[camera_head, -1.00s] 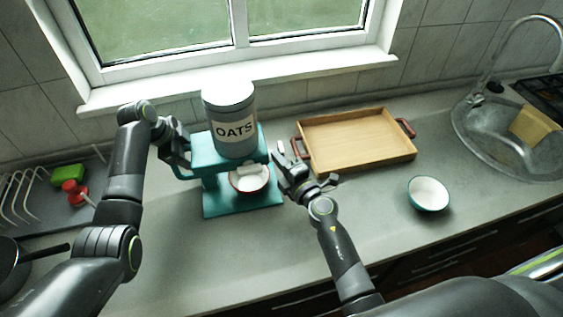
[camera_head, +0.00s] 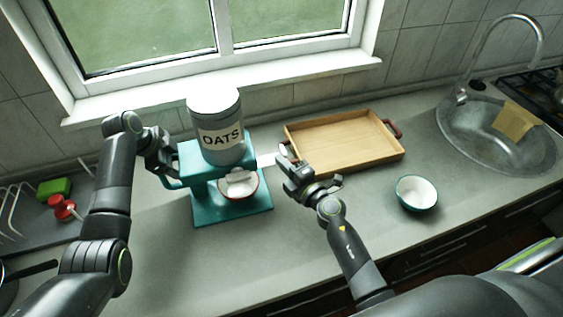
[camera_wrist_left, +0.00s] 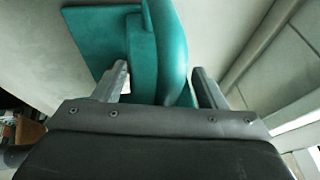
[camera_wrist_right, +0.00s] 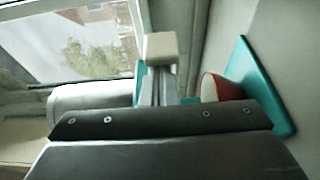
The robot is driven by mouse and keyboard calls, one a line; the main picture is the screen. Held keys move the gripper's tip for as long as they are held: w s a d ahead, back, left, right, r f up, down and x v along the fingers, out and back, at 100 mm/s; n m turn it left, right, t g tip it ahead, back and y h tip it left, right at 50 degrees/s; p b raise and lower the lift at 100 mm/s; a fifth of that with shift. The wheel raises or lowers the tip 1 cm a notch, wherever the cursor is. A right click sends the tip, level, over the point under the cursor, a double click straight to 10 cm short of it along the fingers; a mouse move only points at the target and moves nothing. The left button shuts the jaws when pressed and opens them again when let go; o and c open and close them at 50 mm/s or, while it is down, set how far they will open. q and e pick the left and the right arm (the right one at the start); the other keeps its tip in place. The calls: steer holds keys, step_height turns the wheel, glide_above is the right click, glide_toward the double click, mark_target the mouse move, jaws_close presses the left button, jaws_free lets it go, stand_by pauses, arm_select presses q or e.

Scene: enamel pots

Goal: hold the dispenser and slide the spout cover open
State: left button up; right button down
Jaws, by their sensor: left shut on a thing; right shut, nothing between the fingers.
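The dispenser is a teal stand (camera_head: 232,209) with a grey canister labelled OATS (camera_head: 216,136) on top. My left gripper (camera_head: 174,172) is shut on the teal handle (camera_wrist_left: 168,45) at the stand's left side. A pale flat strip (camera_head: 267,160), seemingly the spout cover, sticks out from the stand's right side. My right gripper (camera_head: 289,163) is shut and empty by the strip's outer end; whether they touch is unclear. In the right wrist view a cream block (camera_wrist_right: 161,46) shows just beyond its fingers. A red bowl (camera_head: 252,190) stands under the spout, partly hidden by it.
A wooden tray (camera_head: 345,140) with dark red handles lies behind and right of my right gripper. A teal bowl (camera_head: 416,193) stands farther right, before the sink (camera_head: 490,135). A dish rack (camera_head: 12,212) is at the left. The counter in front is clear.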

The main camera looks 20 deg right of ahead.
mark_target(179, 150)
steer(key=v, duration=0.9)
steer(key=shift+s, duration=0.3)
steer(key=shift+d, duration=0.15)
arm_select(q)
steer(key=o, duration=0.8)
step_height(179, 150, up, 7)
steer(key=p, duration=0.6)
steer(key=shift+r+p, duration=0.15)
steer(key=shift+p, duration=0.2)
arm_select(e)
step_height(179, 150, up, 6)
steer(key=shift+r, duration=0.25)
arm_select(q)
steer(key=shift+o, duration=0.6)
steer(key=shift+o, duration=1.4)
